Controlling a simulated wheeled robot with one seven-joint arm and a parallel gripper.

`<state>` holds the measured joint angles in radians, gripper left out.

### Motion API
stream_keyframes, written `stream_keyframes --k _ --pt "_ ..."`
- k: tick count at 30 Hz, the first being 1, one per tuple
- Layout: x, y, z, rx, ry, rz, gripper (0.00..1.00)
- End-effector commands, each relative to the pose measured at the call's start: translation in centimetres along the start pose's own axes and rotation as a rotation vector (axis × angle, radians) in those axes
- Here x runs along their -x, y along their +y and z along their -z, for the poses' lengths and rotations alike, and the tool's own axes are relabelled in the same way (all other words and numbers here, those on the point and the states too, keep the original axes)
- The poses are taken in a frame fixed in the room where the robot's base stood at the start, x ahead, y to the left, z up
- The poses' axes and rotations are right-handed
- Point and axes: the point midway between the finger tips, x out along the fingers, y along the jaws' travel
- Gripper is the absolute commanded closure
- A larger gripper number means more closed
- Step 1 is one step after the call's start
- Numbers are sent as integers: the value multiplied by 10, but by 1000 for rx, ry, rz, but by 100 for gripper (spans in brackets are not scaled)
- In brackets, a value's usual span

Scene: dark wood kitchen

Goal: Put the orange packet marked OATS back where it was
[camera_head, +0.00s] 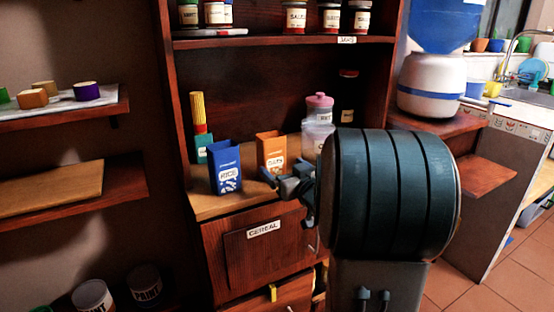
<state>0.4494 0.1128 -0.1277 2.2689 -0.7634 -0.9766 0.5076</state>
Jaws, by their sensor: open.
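The orange packet marked OATS (271,150) stands upright on the wooden shelf of the dark cabinet, between a blue RICE packet and a clear jar with a pink lid. My gripper (268,178) is open, at the lower front of the orange packet. Whether its fingers touch the packet cannot be told from this view. My arm hides the right end of the shelf and part of the cabinet front.
The blue RICE packet (226,167) stands just left of my gripper. A green holder with yellow sticks (200,136) is behind it, and the pink-lidded jar (318,124) is to the right. A CEREAL drawer (265,250) lies below. An upper shelf (270,41) holds several jars.

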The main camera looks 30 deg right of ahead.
Motion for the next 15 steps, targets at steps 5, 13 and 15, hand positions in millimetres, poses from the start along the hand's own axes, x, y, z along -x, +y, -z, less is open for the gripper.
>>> stream_keyframes --k 5,13,15 --pt "30 1 1 -1 1 -2 10" --pt "44 0 0 -1 1 0 10" --pt "44 -1 -1 1 -6 -4 10"
